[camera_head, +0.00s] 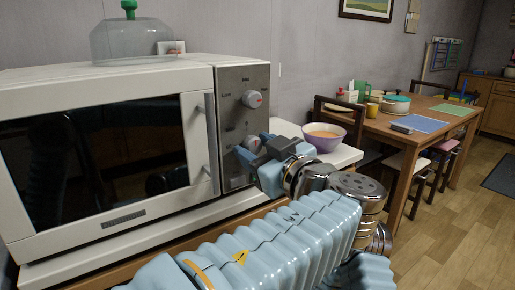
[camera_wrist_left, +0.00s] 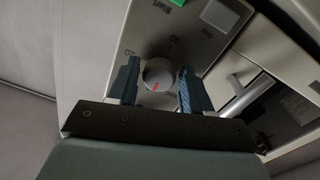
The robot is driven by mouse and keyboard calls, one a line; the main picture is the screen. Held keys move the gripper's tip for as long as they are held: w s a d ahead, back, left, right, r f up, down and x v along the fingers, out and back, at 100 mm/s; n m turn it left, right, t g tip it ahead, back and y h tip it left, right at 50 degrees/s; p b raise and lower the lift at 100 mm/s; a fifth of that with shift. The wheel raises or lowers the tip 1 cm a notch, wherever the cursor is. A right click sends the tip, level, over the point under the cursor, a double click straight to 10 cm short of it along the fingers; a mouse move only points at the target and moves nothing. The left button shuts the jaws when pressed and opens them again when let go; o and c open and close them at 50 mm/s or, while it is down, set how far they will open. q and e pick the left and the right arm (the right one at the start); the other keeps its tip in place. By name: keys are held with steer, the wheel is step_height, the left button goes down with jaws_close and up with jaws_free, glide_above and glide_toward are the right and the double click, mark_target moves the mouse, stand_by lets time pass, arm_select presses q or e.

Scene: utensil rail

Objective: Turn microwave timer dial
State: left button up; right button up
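The white microwave (camera_head: 110,78) has a grey control panel with an upper dial (camera_head: 252,99) and a lower dial (camera_head: 252,143). My left gripper (camera_head: 255,147) is at the lower dial. In the left wrist view, a round grey dial (camera_wrist_left: 158,74) with a red mark sits between the two blue fingers of the left gripper (camera_wrist_left: 158,88). The fingers are spread, one on each side, with narrow gaps to the dial; contact is not visible. My right gripper is not in view.
The microwave door handle (camera_head: 212,143) stands left of the panel, close to my left gripper. A purple bowl (camera_head: 324,136) is on the white surface just right. A clear dome (camera_head: 130,40) with a green knob sits on top. A dining table (camera_head: 445,122) is farther right.

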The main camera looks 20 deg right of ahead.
arm_select(q)
steer(key=c, duration=0.7)
steer(key=shift+c, duration=0.2)
steer(key=shift+f+m, duration=0.1)
steer(key=shift+m, duration=0.2)
